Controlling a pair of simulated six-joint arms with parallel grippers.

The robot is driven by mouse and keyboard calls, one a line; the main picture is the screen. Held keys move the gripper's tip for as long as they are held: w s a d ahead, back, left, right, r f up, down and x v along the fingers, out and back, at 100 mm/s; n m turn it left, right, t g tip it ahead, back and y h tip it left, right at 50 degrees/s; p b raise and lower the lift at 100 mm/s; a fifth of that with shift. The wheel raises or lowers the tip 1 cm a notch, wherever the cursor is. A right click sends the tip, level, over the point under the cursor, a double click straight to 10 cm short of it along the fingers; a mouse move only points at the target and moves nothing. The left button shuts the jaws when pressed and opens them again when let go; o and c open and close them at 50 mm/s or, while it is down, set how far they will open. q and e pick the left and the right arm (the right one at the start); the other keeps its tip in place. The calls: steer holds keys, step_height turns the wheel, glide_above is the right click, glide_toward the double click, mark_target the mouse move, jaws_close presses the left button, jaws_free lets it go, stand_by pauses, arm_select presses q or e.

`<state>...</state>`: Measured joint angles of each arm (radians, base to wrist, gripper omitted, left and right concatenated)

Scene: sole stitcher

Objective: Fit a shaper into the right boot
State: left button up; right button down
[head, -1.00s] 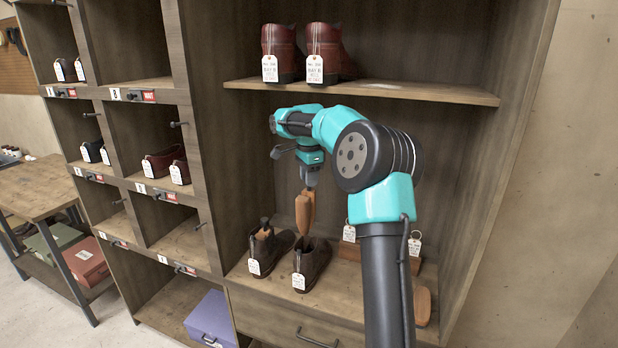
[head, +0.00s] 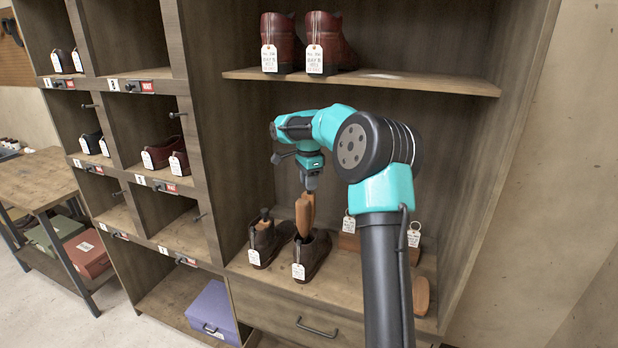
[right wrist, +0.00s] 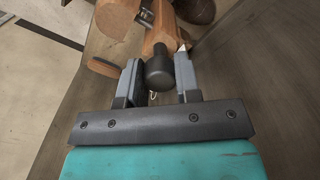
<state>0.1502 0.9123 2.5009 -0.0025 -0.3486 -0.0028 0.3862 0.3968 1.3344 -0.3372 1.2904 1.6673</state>
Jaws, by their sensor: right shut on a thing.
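My right gripper (head: 311,187) is shut on the dark knob (right wrist: 159,70) of a wooden shaper (head: 304,214), which hangs toe down. The shaper's wood also shows beyond the knob in the right wrist view (right wrist: 158,28). The shaper's lower end is at the opening of the right boot (head: 313,258), a dark brown boot with a white tag. I cannot tell how far inside it is. The left boot (head: 271,243) stands beside it on the shelf, with a dark knob (head: 264,213) rising from its opening. My left gripper is not in view.
Tagged wooden pieces (head: 349,241) lie behind my arm, and another wooden piece (head: 421,296) lies near the bay's right wall. An upper shelf (head: 400,84) with red boots (head: 330,45) is above my wrist. Cubbies (head: 140,110) are at left.

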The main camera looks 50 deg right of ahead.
steer(key=shift+s+a+f, duration=0.1)
steer(key=shift+a+f, duration=0.1)
steer(key=shift+f, duration=3.35)
steer(key=shift+a+f, duration=0.15)
steer(key=shift+f, duration=3.35)
steer(key=c, duration=0.8)
jaws_free()
steer(key=shift+o, duration=0.2)
step_height(320, 180, up, 17)
steer(key=shift+r, duration=0.2)
